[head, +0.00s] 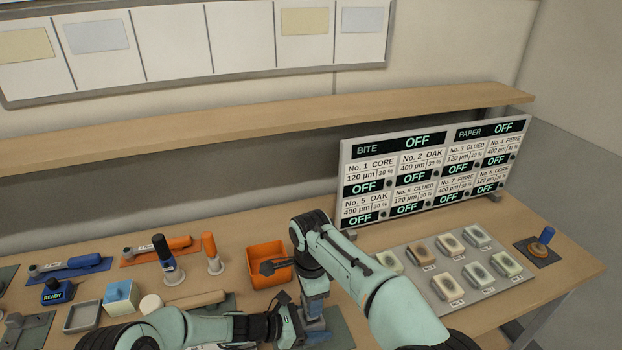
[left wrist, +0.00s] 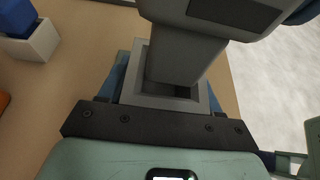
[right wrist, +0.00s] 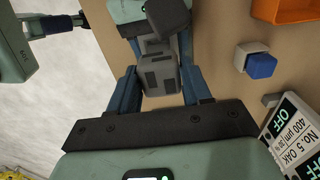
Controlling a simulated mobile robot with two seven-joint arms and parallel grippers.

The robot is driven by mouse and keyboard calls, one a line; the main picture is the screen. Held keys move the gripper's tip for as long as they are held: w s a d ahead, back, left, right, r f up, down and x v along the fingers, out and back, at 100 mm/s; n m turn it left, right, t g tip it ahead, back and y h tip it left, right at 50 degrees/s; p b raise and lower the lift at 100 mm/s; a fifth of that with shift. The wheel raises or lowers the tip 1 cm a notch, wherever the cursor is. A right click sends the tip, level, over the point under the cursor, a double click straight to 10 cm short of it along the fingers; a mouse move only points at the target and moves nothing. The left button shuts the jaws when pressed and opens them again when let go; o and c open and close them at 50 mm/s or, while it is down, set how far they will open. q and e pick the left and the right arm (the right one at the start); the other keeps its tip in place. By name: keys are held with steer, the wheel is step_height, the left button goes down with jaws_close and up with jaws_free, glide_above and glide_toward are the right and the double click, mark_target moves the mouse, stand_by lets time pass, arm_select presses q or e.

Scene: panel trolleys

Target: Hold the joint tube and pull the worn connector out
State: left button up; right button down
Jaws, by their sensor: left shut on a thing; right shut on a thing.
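The joint tube (left wrist: 165,103) is a light grey, square-mouthed sleeve. My left gripper (head: 294,325) is shut on it, with its blue fingers on either side in the left wrist view. The worn connector (left wrist: 185,60) is a grey block whose end stands at the tube's mouth, with a dark gap along one side. How deep it sits is hard to tell. My right gripper (head: 315,290) is shut on the connector, which shows between its blue fingers in the right wrist view (right wrist: 160,75). In the head view both grippers meet at the bench's front, and the arms partly hide the parts.
An orange bin (head: 268,282) stands just behind the grippers. A grey panel with several pads (head: 440,287) lies to the right, below a display board (head: 347,170) reading OFF. Upright handles, a blue READY box (head: 57,290) and a small tray (head: 82,317) fill the left.

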stand_by(0.4)
stand_by(0.4)
arm_select(q)
steer(key=o, duration=1.4)
steer(key=shift+a, duration=0.1)
